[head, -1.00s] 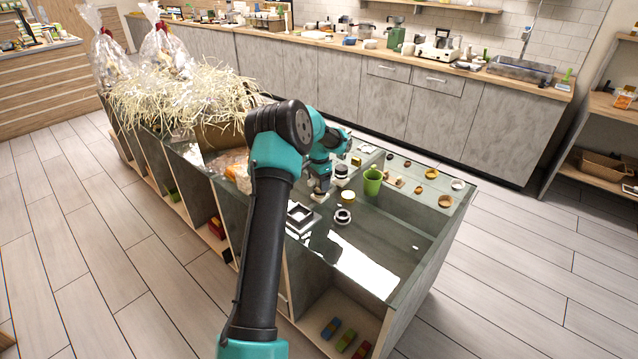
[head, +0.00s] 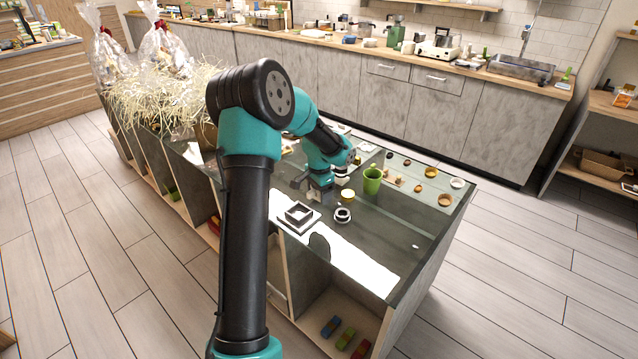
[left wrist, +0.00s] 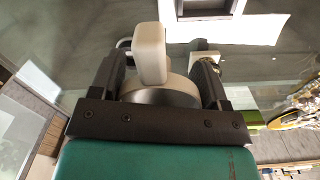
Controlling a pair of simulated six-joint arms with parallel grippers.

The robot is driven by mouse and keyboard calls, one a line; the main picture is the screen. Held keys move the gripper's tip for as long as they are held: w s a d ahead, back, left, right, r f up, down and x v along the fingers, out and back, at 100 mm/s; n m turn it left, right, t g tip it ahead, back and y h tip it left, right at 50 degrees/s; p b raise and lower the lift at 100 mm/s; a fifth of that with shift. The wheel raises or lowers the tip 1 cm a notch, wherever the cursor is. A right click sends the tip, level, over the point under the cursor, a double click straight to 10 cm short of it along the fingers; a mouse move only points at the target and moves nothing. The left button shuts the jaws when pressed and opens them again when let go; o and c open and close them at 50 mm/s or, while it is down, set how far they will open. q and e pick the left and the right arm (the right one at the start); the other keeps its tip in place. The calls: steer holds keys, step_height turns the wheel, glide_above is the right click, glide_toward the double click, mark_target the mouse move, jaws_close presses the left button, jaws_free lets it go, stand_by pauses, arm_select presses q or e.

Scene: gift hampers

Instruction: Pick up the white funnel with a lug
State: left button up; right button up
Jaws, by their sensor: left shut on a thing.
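My left gripper (head: 319,194) is over the glass top of the counter, beside a white square frame. In the left wrist view its two fingers (left wrist: 160,78) are shut on a pale, off-white piece, which I take for the white funnel (left wrist: 150,52). A blocky pale part of it stands up between the fingers, and a round, greyer part sits close to the palm. In the head view the gripper hides most or all of the funnel. My right gripper is not in view.
Small bowls (head: 430,172) stand farther right. The glass toward the front right is mostly clear.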

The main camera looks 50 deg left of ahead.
arm_select(q)
steer(key=shift+s+d+r, duration=0.15)
steer(key=shift+s+d, duration=0.55)
steer(key=shift+d, duration=0.1)
steer(key=shift+s+d+r, duration=0.1)
steer(key=shift+s+d, duration=0.55)
steer(key=shift+d, duration=0.15)
